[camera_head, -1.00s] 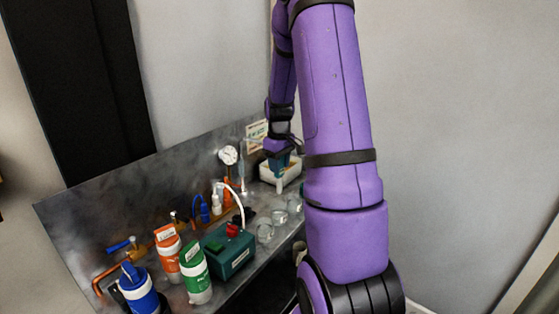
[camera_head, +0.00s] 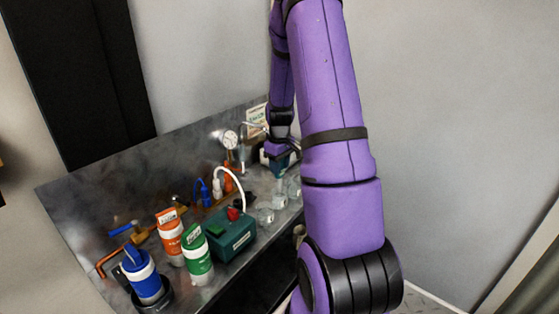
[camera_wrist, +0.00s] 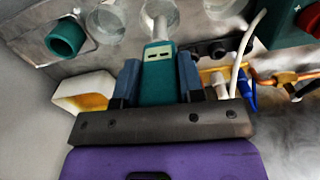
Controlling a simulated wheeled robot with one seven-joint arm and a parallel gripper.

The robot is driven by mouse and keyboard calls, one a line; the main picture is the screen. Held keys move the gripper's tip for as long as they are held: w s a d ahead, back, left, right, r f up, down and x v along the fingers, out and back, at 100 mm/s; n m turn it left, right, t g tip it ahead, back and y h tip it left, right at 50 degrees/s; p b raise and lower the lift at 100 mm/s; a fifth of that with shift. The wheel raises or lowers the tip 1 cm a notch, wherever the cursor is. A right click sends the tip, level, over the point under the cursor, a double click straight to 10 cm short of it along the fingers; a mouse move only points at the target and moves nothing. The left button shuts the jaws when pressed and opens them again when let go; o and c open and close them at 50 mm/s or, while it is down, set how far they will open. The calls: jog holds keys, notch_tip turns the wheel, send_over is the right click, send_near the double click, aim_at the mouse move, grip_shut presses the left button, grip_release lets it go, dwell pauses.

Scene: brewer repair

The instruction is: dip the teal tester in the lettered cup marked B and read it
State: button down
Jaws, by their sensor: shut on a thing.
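My gripper (camera_wrist: 158,62) is shut on the teal tester (camera_wrist: 156,90), which has a pale face with dark marks. In the head view my gripper (camera_head: 281,160) is low over the back right of the bench. The tester's pale probe (camera_wrist: 160,32) points at the middle one of three clear cups (camera_wrist: 158,10); I cannot tell whether its tip is inside or above. The other clear cups stand to its left (camera_wrist: 106,24) and right (camera_wrist: 219,8). No letters are readable on the cups, so I cannot tell which is B. The tester's reading is illegible.
A teal hollow cylinder (camera_wrist: 66,38) stands left of the cups. A white tray with a yellow inside (camera_wrist: 62,92) is beside my gripper. A teal box with a red knob (camera_head: 230,236), a white hose (camera_head: 238,182), a gauge (camera_head: 229,140) and labelled bottles (camera_head: 196,258) crowd the bench.

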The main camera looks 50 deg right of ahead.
jog(key=shift+f, duration=2.1)
jog(key=shift+r, duration=4.2)
jog(key=shift+w+g, duration=0.1)
jog(key=shift+g, duration=0.9)
jog(key=g, duration=0.4)
